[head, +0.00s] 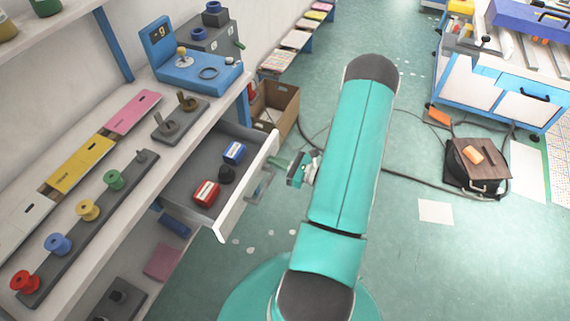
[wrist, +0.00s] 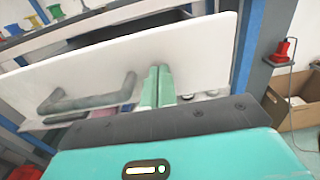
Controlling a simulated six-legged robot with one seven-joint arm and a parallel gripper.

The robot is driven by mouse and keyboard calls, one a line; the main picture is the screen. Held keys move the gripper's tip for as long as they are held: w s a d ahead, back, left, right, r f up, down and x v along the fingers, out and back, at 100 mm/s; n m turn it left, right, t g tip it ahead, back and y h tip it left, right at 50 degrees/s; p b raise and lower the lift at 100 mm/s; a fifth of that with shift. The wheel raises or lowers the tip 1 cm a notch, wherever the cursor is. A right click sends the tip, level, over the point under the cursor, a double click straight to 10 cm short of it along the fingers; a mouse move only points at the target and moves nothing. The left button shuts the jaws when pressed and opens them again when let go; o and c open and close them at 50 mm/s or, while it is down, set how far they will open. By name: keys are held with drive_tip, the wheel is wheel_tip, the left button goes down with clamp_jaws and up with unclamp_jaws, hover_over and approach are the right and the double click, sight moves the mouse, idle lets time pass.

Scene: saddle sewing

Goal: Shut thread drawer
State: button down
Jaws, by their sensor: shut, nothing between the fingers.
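The thread drawer (head: 190,177) is pulled out from under the bench in the head view. Its white front panel (head: 233,207) faces the aisle. Inside lie a blue item (head: 234,151), a red item (head: 206,192) and a dark round one. My gripper (head: 277,162) is shut and empty, just outside the front panel. In the wrist view, my two green fingers (wrist: 158,74) are together, pointing at the white panel (wrist: 195,50) right of its grey handle (wrist: 88,97). The tips are at or very near the panel; I cannot tell whether they touch.
Thread spools (head: 87,209) stand on a rack on the bench (head: 95,238). A blue device (head: 198,70) sits farther back. A cardboard box (head: 276,106) stands on the floor beyond the drawer. A cable crosses the floor to a dark wooden-topped box (head: 478,163).

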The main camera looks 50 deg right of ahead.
sight(220, 148)
idle(0.3)
drive_tip(key=x, duration=2.1)
drive_tip(key=shift+w+f, duration=0.15)
drive_tip(key=shift+w+a, duration=0.1)
drive_tip(key=shift+w, duration=0.15)
drive_tip(key=shift+w+r, duration=0.15)
drive_tip(key=shift+r, duration=0.05)
